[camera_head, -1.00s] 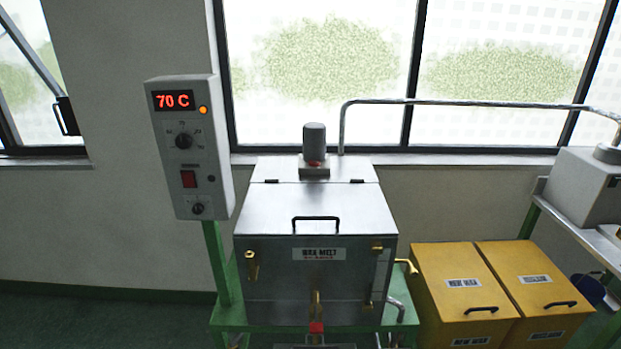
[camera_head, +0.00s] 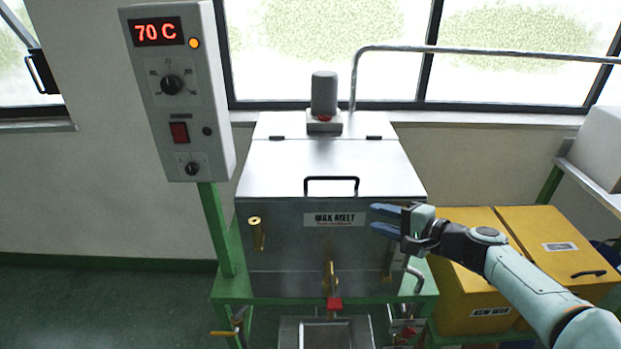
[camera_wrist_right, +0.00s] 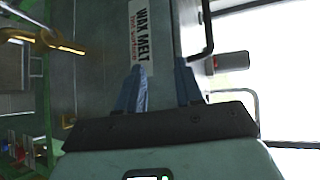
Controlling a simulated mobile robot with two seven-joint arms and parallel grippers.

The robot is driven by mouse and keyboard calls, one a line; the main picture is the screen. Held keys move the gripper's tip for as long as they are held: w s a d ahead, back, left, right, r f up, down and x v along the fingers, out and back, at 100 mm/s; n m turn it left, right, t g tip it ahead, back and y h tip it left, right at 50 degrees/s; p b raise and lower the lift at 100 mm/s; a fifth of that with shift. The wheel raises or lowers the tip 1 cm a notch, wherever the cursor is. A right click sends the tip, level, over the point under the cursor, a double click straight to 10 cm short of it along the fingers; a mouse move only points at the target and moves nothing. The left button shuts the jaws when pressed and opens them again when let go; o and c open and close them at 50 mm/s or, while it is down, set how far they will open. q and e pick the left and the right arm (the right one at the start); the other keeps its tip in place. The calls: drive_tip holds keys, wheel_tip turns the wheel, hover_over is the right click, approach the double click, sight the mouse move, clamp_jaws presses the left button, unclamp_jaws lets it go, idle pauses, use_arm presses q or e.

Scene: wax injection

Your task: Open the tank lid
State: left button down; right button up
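The steel wax melt tank (camera_head: 290,250) stands on a green frame in the middle of the head view. Its lid (camera_head: 310,168) is closed and lies flat, with a black handle (camera_head: 331,181) at its front edge. My right gripper (camera_head: 372,217) is open and empty in front of the tank's upper right front, right of the WAX MELT label (camera_head: 335,219) and lower than the handle. In the right wrist view the blue fingers (camera_wrist_right: 160,82) are apart, with the label (camera_wrist_right: 140,32) and the handle (camera_wrist_right: 206,30) beyond them. My left gripper is out of view.
A control box (camera_head: 182,100) reading 70 C stands on a green post at the left. A motor (camera_head: 324,98) sits behind the lid. Brass valves (camera_head: 331,276) project from the tank front. Yellow bins (camera_head: 480,295) stand at the right under my right arm.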

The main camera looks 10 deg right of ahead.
drive_tip(key=t+y, duration=0.1)
approach(337, 179)
drive_tip(key=v, duration=0.2)
drive_tip(key=shift+n, duration=0.3)
drive_tip(key=p+x, duration=0.2)
drive_tip(key=x, duration=1)
drive_tip(key=shift+w+a+p, duration=0.2)
drive_tip(key=shift+w+p, duration=0.15)
drive_tip(key=shift+p, duration=0.05)
clamp_jaws()
